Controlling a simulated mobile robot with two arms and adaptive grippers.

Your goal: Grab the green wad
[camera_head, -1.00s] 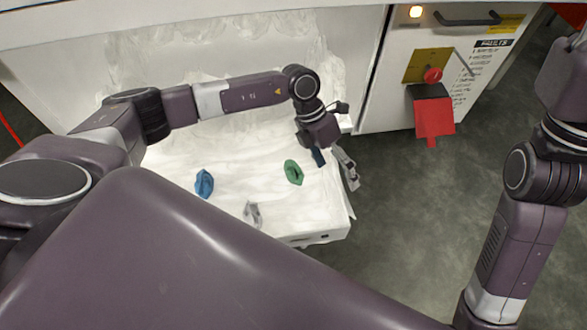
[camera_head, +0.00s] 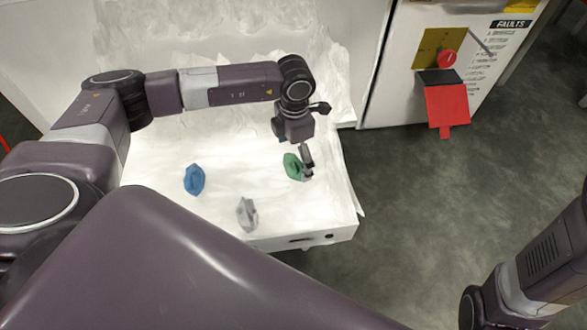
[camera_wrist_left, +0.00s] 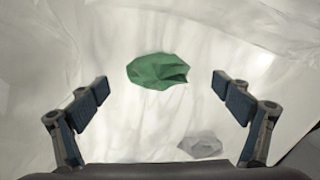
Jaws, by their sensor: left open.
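The green wad (camera_head: 291,166) lies on the white film-covered table, near its right side. It also shows in the left wrist view (camera_wrist_left: 158,71), upper middle, between the two fingers in the picture. My left gripper (camera_head: 296,157) is open and empty, over the wad from the far side; one finger covers part of its right side in the head view. In the left wrist view my left gripper (camera_wrist_left: 161,85) has its fingers wide apart, with the wad apart from both. My right gripper is out of view; only part of the right arm shows.
A blue wad (camera_head: 194,179) and a grey wad (camera_head: 247,213) lie on the white table (camera_head: 275,220). The grey wad also shows low in the left wrist view (camera_wrist_left: 200,145). A cabinet with a red panel (camera_head: 447,105) stands right; the floor there is clear.

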